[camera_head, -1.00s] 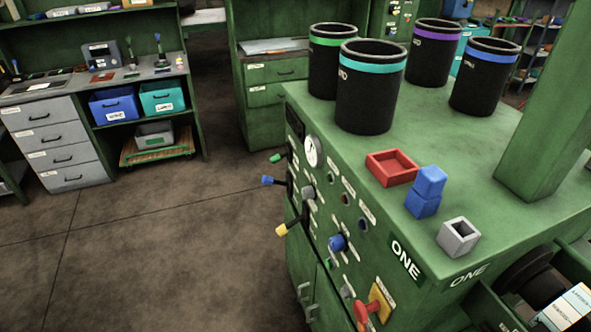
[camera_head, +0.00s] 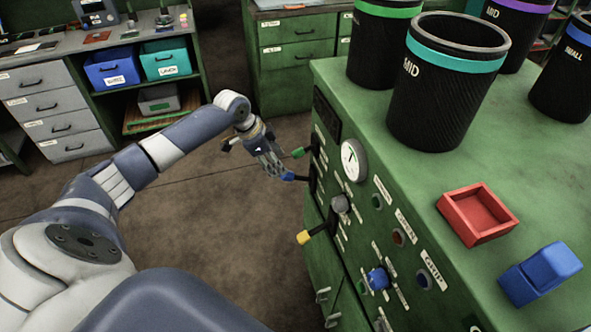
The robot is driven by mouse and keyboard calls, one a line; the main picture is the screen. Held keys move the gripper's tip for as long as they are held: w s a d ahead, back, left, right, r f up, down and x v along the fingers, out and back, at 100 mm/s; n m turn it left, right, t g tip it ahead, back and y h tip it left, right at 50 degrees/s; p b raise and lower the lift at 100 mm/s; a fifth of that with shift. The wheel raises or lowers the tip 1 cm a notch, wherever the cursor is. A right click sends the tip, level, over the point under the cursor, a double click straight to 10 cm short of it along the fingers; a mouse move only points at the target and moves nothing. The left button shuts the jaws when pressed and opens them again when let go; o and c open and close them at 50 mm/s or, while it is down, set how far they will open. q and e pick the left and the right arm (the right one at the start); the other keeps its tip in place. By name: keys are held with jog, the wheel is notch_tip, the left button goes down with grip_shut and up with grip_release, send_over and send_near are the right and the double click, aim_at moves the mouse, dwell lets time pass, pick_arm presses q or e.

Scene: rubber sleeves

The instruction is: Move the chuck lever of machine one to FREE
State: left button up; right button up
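The green machine (camera_head: 490,125) stands at the right, with controls on its left-facing side. Three levers stick out there: one with a green tip (camera_head: 298,152), one with a blue tip (camera_head: 288,177) and one with a yellow tip (camera_head: 303,237). The small labels beside them are too blurred to read, so I cannot tell which is the chuck lever. My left gripper (camera_head: 268,163) is beside the green and blue tips, close to the blue one. Contact and finger opening are unclear. My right gripper is out of view.
A round gauge (camera_head: 353,160), a grey knob (camera_head: 340,203) and a blue knob (camera_head: 378,279) sit on the panel. Black bins (camera_head: 445,95), a red tray (camera_head: 477,216) and blue blocks (camera_head: 540,273) stand on top. The floor (camera_head: 215,235) left of the machine is clear.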

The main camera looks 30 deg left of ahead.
aim_at(287, 176)
pick_arm(q)
jog(key=x, duration=0.5)
jog(key=shift+s+d, duration=0.1)
jog(key=shift+d, duration=0.05)
jog(key=x, duration=0.3)
jog(key=shift+f+p, duration=0.25)
jog(key=shift+p, duration=0.1)
jog(key=shift+w+f, duration=0.3)
jog(key=shift+f, duration=0.2)
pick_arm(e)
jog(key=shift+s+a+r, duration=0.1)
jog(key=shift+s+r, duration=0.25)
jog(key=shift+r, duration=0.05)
pick_arm(q)
jog(key=shift+c, duration=0.4)
jog(key=c, duration=0.9)
grip_shut()
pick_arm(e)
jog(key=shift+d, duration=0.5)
